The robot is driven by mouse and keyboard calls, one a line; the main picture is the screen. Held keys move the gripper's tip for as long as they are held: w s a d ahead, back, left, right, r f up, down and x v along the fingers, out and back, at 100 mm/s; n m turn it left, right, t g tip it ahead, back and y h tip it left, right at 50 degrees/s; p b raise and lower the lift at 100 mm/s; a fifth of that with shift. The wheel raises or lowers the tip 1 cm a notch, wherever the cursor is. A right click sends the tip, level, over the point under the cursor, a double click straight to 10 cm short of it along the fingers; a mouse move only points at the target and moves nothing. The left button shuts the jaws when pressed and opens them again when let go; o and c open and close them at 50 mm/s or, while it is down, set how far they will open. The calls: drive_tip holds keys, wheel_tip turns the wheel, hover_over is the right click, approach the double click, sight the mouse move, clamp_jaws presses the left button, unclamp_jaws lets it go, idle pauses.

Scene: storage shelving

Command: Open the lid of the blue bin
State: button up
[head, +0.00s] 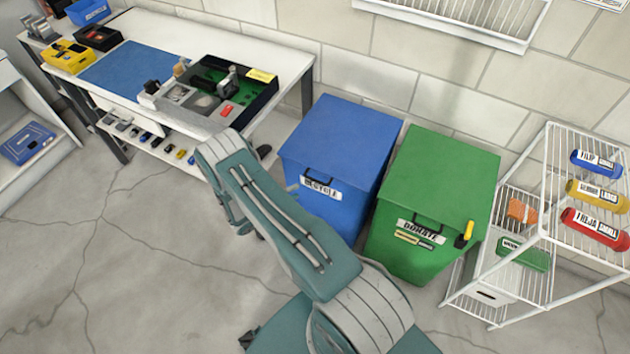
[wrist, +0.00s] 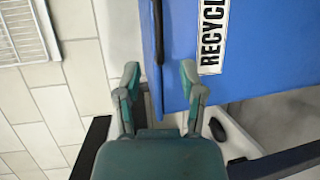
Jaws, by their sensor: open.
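The blue bin (head: 335,155) stands against the wall with its flat lid (head: 340,135) shut. A dark handle (head: 318,179) and a white RECYCLE label (head: 322,190) are at the lid's front edge. In the wrist view the bin's blue face (wrist: 262,50) fills the right, with the label (wrist: 210,35) and the dark handle bar (wrist: 158,35). My gripper (wrist: 159,74) is open and empty, its fingers apart, with the handle bar roughly in line with the gap. I cannot tell whether they touch it. In the head view my arm mostly hides the gripper, left of the bin's front.
A green bin (head: 440,185) stands close on the right. A white wire rack (head: 545,230) with bottles is farther right. A workbench (head: 150,40) with trays and tools is at the left. Open floor (head: 130,270) lies at the front left.

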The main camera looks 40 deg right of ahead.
sight(315, 180)
drive_tip(key=d, duration=0.3)
drive_tip(key=d+f, duration=0.1)
drive_tip(key=d, duration=0.5)
drive_tip(key=shift+f, duration=0.35)
clamp_jaws()
